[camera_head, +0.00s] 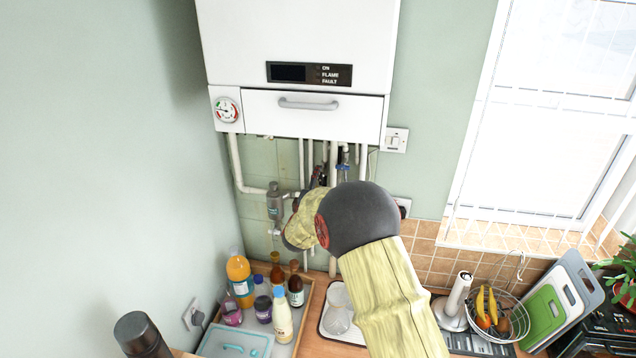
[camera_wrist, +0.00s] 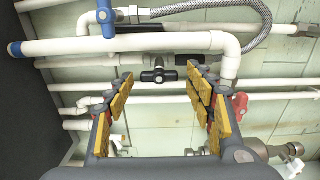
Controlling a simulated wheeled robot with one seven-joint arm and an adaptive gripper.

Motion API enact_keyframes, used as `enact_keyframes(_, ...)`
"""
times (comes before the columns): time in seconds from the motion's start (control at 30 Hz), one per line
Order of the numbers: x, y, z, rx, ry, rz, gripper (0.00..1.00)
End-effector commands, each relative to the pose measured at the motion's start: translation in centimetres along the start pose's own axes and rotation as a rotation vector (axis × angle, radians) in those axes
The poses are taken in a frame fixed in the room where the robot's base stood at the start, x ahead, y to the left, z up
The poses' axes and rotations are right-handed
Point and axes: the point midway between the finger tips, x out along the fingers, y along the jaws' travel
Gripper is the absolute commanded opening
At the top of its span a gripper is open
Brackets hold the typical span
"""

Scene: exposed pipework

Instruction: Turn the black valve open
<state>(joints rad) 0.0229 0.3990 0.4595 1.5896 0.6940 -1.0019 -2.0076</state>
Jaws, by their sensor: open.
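My gripper (camera_wrist: 160,82) is open. Its two yellow-padded fingers stand apart to the left and right of the valve handle, and no contact shows. I cannot tell the depth left between fingertips and handle. In the head view, my arm reaches to the pipes below the boiler and hides the valve and most of the gripper.
A blue-handled valve (camera_wrist: 105,16) is above left, and a red handle (camera_wrist: 239,106) stands close beside the right finger. A braided hose (camera_wrist: 240,12) curves above. The white boiler (camera_head: 300,60) hangs over the pipes. Bottles (camera_head: 283,318) in a tray stand on the counter below.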

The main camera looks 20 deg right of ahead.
Motion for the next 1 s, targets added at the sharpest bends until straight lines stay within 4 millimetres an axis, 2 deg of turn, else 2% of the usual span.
enact_keyframes(0.23,-0.1,0.0,0.0,0.001,0.000,0.000,0.55)
enact_keyframes(0.37,-0.9,0.1,0.0,0.001,0.000,0.001,0.55)
enact_keyframes(0.47,-2.4,0.1,0.0,0.001,0.001,0.000,0.55)
enact_keyframes(0.8,-9.2,0.0,-0.1,0.000,0.002,0.000,0.55)
enact_keyframes(1.0,-11.4,0.0,-0.1,0.001,0.001,0.000,0.55)
